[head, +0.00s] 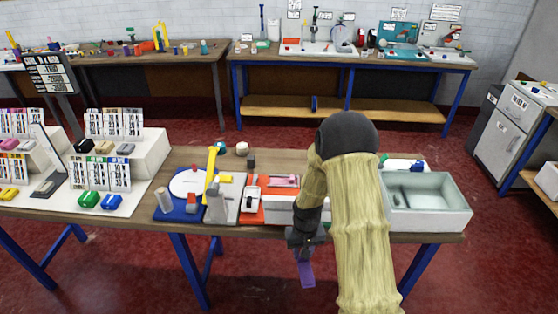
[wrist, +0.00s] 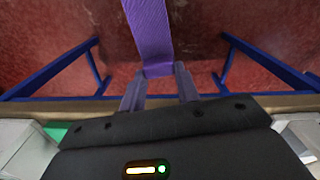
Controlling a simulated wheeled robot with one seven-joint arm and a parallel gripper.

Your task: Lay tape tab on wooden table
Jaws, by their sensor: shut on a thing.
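The tape tab is a flat purple strip (head: 306,273). In the head view it hangs below my gripper (head: 304,252), in front of the table's front edge and over the red floor. In the wrist view the purple strip (wrist: 149,28) runs from the top of the picture down to between my fingertips (wrist: 160,78), which are shut on it. The wooden table (head: 180,158) has a brown top and blue legs. Its edge (wrist: 290,103) crosses the wrist view below the fingertips. My arm hides part of the table top in the head view.
On the table stand a pale green-white basin (head: 428,210), a blue board with a white disc (head: 182,208), an orange-and-white tray (head: 252,207) and a yellow-handled tool (head: 211,165). Stepped white displays (head: 118,170) fill the left side. Bare wood shows in narrow strips at the back and front.

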